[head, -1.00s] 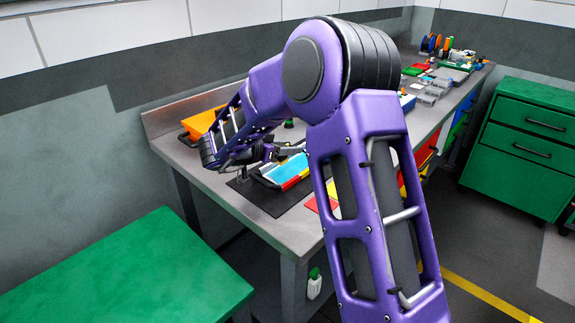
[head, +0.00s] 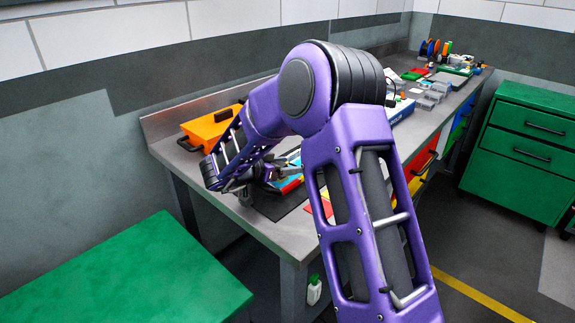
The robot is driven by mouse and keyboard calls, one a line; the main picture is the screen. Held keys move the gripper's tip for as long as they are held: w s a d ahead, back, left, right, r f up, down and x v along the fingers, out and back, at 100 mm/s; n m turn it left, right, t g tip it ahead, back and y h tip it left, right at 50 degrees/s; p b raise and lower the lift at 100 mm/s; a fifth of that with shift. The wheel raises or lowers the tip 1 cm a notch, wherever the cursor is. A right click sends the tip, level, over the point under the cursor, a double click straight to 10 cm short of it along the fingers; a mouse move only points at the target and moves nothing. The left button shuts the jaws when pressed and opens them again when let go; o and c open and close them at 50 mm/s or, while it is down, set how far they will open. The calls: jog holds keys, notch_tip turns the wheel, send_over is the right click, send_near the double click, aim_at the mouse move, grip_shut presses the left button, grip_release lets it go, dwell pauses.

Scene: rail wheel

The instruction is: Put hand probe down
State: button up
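My gripper (head: 286,172) is low over the near left end of the grey workbench (head: 220,203). It is at the far left side of a blue, red and yellow piece (head: 291,185) on a dark mat (head: 277,208). My own purple arm covers much of this spot. I cannot pick out the hand probe, and the fingers are too small to show whether they are open or hold anything.
An orange case (head: 207,130) stands at the back left of the bench. Grey boxes (head: 428,98) and several coloured items fill its far right part. A green surface (head: 125,270) is at lower left, green drawers (head: 522,145) at right.

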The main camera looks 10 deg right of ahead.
jog(key=shift+a+r, duration=0.1)
jog(key=shift+r, duration=0.15)
jog(key=p+v, duration=0.1)
jog(key=v, duration=1)
jog(key=shift+s+a+r, duration=0.15)
jog(key=shift+s+a, duration=0.1)
jog(key=shift+a, duration=0.05)
